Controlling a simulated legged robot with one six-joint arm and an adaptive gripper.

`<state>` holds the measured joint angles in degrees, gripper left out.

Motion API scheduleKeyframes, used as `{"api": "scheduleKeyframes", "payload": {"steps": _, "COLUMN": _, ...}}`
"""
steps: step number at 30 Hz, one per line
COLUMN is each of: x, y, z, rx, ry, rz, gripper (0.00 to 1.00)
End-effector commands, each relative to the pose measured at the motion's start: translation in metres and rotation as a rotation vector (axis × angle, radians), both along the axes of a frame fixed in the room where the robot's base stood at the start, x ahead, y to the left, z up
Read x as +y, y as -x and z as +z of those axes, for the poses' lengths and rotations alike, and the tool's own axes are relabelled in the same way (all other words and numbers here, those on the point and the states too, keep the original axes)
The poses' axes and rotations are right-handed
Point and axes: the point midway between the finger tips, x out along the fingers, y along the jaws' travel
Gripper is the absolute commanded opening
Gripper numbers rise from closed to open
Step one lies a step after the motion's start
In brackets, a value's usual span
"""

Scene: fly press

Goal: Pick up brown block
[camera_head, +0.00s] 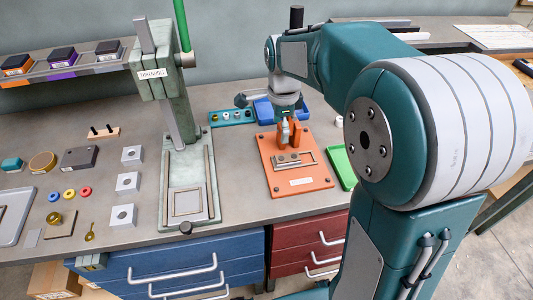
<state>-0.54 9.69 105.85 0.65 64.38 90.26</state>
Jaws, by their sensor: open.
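A flat brown piece (63,228) lies on the bench at the lower left, with a small brass-coloured part (55,218) at its upper left edge. A light wooden block (103,134) with two black pegs stands further back. I cannot tell for certain which of these is the brown block. My gripper (289,134) points down over the back part of an orange board (286,188), far to the right of both. It is open, and nothing shows held in it. Its fingertips are small here, and whether they touch the board is unclear.
A green fly press (184,172) stands between my gripper and the left-hand parts. Metal blocks (127,182), coloured rings (70,194) and a dark grey block (80,157) lie left of it. A shelf (70,68) holds boxes behind. A green tray (342,167) lies right of the board.

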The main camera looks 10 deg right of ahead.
Motion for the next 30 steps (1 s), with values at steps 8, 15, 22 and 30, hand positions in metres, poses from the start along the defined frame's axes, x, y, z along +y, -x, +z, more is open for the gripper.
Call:
{"api": "scheduleKeyframes", "payload": {"steps": 8, "x": 0.006, "y": 0.000, "z": -0.040, "rx": 0.005, "ry": 0.007, "rz": -0.004, "gripper": 0.89}}
{"api": "scheduleKeyframes", "payload": {"steps": 15, "x": 0.012, "y": 0.000, "z": -0.061, "rx": 0.003, "ry": 0.013, "rz": -0.001, "gripper": 0.89}}
{"api": "scheduleKeyframes", "payload": {"steps": 22, "x": 0.007, "y": 0.000, "z": -0.097, "rx": 0.005, "ry": 0.009, "rz": -0.002, "gripper": 0.89}}
{"api": "scheduleKeyframes", "payload": {"steps": 30, "x": 0.007, "y": 0.000, "z": -0.108, "rx": 0.001, "ry": 0.010, "rz": -0.003, "gripper": 0.89}}
